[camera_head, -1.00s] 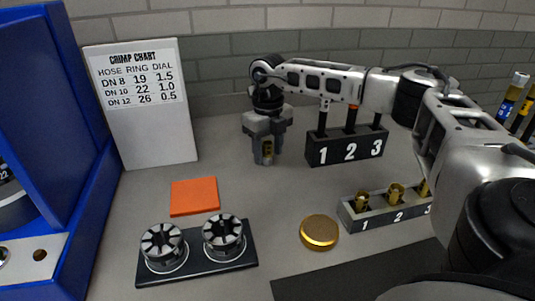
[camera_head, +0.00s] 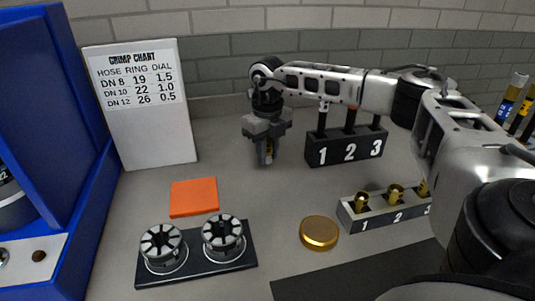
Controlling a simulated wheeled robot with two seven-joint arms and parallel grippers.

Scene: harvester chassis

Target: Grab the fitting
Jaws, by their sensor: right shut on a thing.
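My right gripper (camera_head: 266,155) hangs above the grey table near the middle of the view, pointing down. It is shut on a small brass fitting (camera_head: 269,156), mostly hidden between the fingers. Other brass fittings stand in a grey numbered holder (camera_head: 375,222) at the right: one at slot 1 (camera_head: 361,202), one at slot 2 (camera_head: 396,192), and one by slot 3 (camera_head: 423,188), partly hidden by my right arm. My left gripper is not in view.
A black numbered rack (camera_head: 343,151) with dark upright pieces stands behind my right arm. A gold disc (camera_head: 319,233), an orange square (camera_head: 194,197) and a black tray (camera_head: 196,276) with two ring-shaped dies lie in front. A chart board (camera_head: 145,110) and blue machine (camera_head: 75,120) are at left.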

